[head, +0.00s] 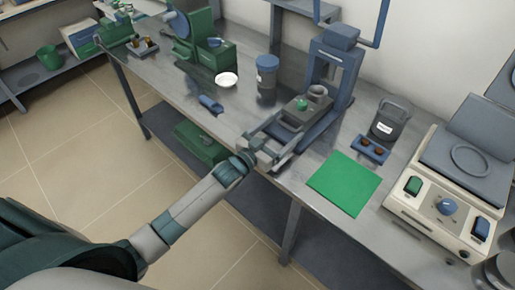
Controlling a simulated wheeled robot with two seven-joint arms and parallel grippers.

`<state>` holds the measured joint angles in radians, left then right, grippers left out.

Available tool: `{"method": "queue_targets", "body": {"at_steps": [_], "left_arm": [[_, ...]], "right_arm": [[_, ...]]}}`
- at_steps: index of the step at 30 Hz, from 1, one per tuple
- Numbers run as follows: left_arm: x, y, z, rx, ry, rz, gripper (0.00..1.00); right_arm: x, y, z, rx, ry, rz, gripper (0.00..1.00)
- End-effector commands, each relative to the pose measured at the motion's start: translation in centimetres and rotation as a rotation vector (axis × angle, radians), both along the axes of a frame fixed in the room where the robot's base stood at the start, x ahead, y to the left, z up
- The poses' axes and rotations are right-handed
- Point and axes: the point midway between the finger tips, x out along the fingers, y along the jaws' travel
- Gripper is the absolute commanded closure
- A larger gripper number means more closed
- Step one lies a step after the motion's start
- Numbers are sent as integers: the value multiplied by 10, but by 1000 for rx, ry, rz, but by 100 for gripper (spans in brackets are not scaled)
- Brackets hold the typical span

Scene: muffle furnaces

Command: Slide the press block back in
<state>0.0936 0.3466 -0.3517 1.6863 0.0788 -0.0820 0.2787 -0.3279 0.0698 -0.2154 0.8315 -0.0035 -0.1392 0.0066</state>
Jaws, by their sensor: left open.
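The blue press (332,72) stands on the grey bench, its upright frame near the wall. The grey press block (291,113), with a green knob on top, sits on the press base in front of the frame opening, drawn toward the bench's front edge. A small grey ring-shaped piece (318,91) is behind the knob. My left gripper (282,134) reaches in from the lower left, its fingers spread apart, close to the front of the block. I cannot tell whether the fingers touch it. My right gripper is out of view.
A green mat (343,184) lies right of the press. A dark labelled container (390,120) and a blue tray (369,150) stand behind it. A blue-lidded jar (267,75), white dish (227,79) and blue piece (210,103) are left.

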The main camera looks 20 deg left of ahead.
Motion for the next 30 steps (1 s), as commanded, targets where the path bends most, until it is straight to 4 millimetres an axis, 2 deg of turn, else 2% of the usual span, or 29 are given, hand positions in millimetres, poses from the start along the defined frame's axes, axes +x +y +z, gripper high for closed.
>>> {"method": "queue_targets", "body": {"at_steps": [5, 18, 24, 30], "left_arm": [[-20, 7, -3, 1, 3, -1, 16], [-96, 34, -3, 1, 2, -1, 16], [-128, 46, -3, 1, 3, 0, 16], [-149, 54, -1, 0, 1, 0, 16]], "right_arm": [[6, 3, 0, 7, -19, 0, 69], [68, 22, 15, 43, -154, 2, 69], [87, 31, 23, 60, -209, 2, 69], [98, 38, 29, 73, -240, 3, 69]]}}
